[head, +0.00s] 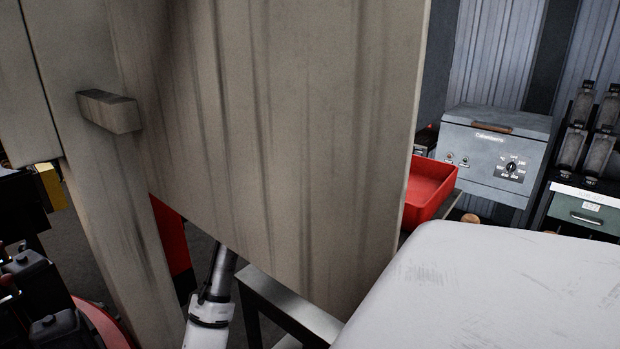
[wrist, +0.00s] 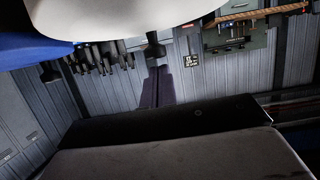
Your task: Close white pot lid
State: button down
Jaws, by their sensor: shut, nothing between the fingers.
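A large pale white rounded surface (head: 490,290) fills the lower right of the head view. It may be the white pot lid, but too little of it shows to be sure. In the wrist view a smooth white rounded thing (wrist: 120,15) hangs over the top edge, close to the camera; I cannot tell if it is the same piece. My gripper (wrist: 170,122) shows as a dark block along the bottom of the wrist view, shut and empty, apart from the white thing. In the head view the wooden panel hides my gripper.
A large wooden panel (head: 290,130) blocks the middle of the head view. A red tray (head: 430,190) and a grey oven-like box (head: 495,150) stand behind at the right. A metal frame (head: 290,308) is near my white arm.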

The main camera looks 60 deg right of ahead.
jog(key=shift+a, duration=0.1)
dwell(0.3)
jog(key=b+v, duration=0.2)
jog(key=v, duration=0.5)
jog(key=shift+a, duration=0.2)
